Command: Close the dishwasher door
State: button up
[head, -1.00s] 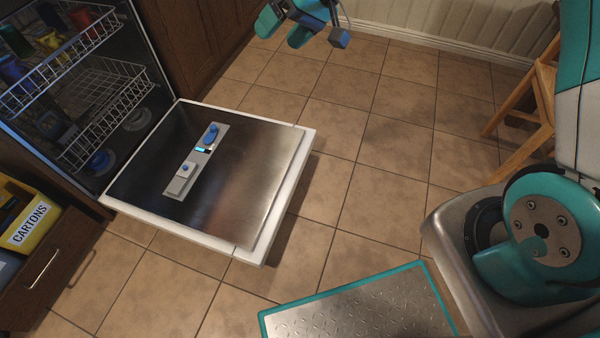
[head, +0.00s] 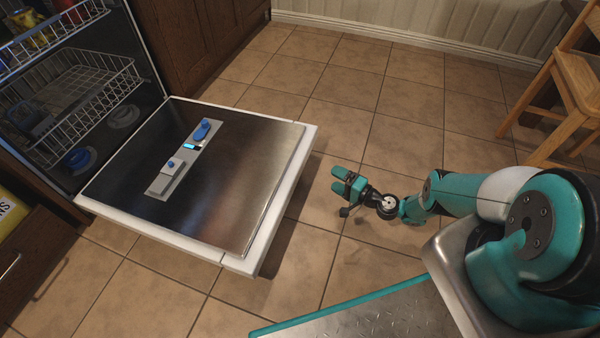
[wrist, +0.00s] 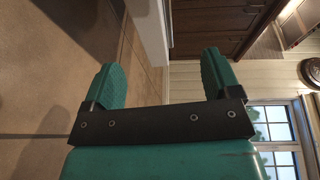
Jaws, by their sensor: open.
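The dishwasher door (head: 240,180) lies folded down and open, its steel inner face up with a white rim. It carries a detergent dispenser (head: 185,160) with blue parts. My gripper (head: 338,178) is low over the floor, just right of the door's free edge, with a gap between them. Its teal fingers point toward the door. In the wrist view my gripper (wrist: 168,80) is open and empty, with the pale edge of the door (wrist: 150,30) ahead and above the fingers.
The dishwasher's wire racks (head: 90,95) stand inside the open cavity at left. A wooden chair (head: 565,85) stands at right. Dark cabinets (head: 195,40) flank the dishwasher. Tiled floor (head: 370,90) is clear beyond the door's right side.

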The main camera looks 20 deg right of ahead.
notch_tip(320, 180, down, 3)
jog(key=s+m+t, duration=0.1)
jog(key=s, duration=0.2)
jog(key=b, duration=1.4)
send_near(302, 168)
jog(key=shift+m+h, duration=0.3)
jog(key=shift+h, duration=0.1)
jog(key=x, duration=0.7)
jog(key=shift+w+a+f, duration=0.1)
jog(key=shift+w+f, duration=0.05)
jog(key=shift+w, duration=0.1)
jog(key=b+x, duration=0.2)
jog(key=shift+w+a, duration=0.25)
jog(key=shift+w, duration=0.05)
jog(key=shift+w+a+r, duration=0.15)
jog(key=shift+w+r, duration=0.2)
jog(key=shift+c, duration=0.5)
